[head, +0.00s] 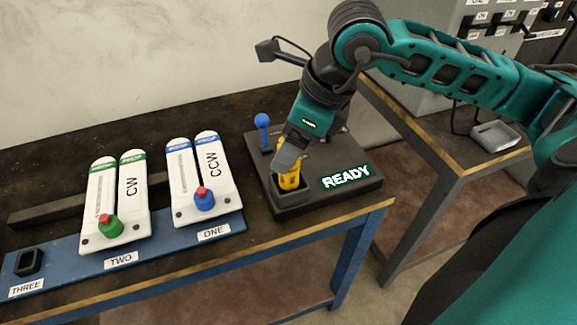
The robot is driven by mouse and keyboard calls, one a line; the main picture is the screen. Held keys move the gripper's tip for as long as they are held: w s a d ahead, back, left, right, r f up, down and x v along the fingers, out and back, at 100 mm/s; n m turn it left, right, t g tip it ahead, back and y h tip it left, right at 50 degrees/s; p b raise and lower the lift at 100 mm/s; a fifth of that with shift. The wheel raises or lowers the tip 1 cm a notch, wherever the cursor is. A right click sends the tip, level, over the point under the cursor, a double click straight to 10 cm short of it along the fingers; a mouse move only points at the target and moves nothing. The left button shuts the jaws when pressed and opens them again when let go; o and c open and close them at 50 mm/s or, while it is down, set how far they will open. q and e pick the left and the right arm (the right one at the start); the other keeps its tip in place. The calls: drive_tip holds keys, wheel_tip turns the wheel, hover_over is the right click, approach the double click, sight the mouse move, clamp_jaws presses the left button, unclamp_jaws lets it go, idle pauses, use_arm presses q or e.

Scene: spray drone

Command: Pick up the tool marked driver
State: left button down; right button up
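A yellow tool (289,180) stands in a square socket of a black dock (350,196) with a lit READY sign, near the table's right end. No "driver" marking can be read on it from here. My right gripper (289,160) comes down from above onto the tool's upper part, and its fingers hide the top. Whether the fingers are closed on the tool cannot be seen. A blue ball-topped piece (262,128) stands at the back of the same dock. My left gripper is not in view.
Left of the dock, white panels marked CW (134,200) and CCW (214,175) rest on a blue rack (178,239) labelled ONE, TWO and THREE. Slot THREE holds a small empty black socket (29,262). A second table (447,153) with a grey tray (495,136) stands at the right.

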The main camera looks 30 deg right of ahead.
sight(288, 182)
drive_tip(key=f, duration=0.2)
drive_tip(key=w+f, duration=0.1)
drive_tip(key=f, duration=0.1)
drive_tip(key=shift+d+f, duration=0.1)
drive_tip(key=shift+f, duration=0.1)
drive_tip(key=shift+w+f, duration=0.15)
drive_tip(key=shift+f, duration=0.35)
drive_tip(key=shift+c, duration=0.4)
clamp_jaws()
